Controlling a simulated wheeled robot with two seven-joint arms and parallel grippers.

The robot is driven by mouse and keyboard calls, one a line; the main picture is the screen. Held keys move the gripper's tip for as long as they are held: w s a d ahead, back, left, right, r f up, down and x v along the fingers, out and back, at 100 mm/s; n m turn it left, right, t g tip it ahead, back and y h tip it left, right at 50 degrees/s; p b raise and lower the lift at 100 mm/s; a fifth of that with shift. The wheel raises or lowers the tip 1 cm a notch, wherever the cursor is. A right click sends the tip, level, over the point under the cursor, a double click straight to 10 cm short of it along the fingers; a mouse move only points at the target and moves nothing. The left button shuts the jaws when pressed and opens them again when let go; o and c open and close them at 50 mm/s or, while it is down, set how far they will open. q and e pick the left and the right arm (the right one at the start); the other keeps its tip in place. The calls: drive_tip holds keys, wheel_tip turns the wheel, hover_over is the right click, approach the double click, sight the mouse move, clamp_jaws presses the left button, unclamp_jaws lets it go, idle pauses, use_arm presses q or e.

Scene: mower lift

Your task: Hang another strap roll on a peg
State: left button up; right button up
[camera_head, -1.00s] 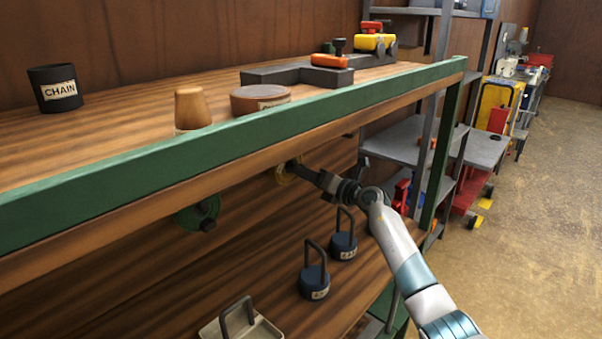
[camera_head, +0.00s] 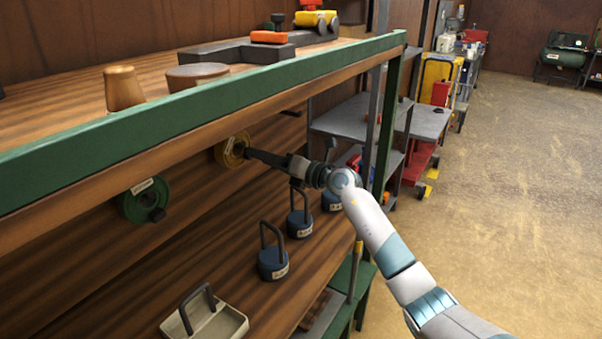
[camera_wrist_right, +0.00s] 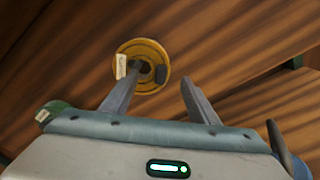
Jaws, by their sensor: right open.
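A yellow strap roll (camera_head: 233,150) with a pale label hangs flat against the back board under the upper shelf. In the right wrist view the roll (camera_wrist_right: 150,48) has a dark peg end at its middle. My right gripper (camera_head: 252,154) is just in front of the roll, to its right. In the wrist view its fingers (camera_wrist_right: 162,76) are apart with nothing between them; the left fingertip overlaps the roll's middle, and I cannot tell whether it touches. A green strap roll (camera_head: 143,200) hangs on a peg to the left. A bare dark peg (camera_head: 291,113) shows to the right. My left gripper is out of view.
Blue padlock-shaped weights (camera_head: 273,262) and a beige handled tray (camera_head: 205,318) stand on the lower shelf. The green front rail (camera_head: 215,98) of the upper shelf runs above my right arm. Open floor lies to the right.

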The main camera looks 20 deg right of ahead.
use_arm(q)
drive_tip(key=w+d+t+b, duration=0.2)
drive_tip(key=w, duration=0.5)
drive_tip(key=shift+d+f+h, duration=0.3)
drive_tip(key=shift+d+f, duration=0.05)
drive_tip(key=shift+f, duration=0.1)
use_arm(e)
drive_tip(key=v, duration=1.1)
drive_tip(key=shift+s+d+f, duration=0.15)
drive_tip(key=shift+d+f, duration=0.05)
drive_tip(key=shift+d, duration=0.15)
drive_tip(key=shift+s+d, duration=0.1)
drive_tip(key=shift+s, duration=0.05)
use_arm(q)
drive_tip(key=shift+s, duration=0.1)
use_arm(e)
drive_tip(key=v, duration=0.6)
drive_tip(key=shift+s+d, duration=0.2)
drive_tip(key=shift+s, duration=0.15)
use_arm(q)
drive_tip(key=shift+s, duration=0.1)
use_arm(e)
drive_tip(key=shift+a, duration=0.1)
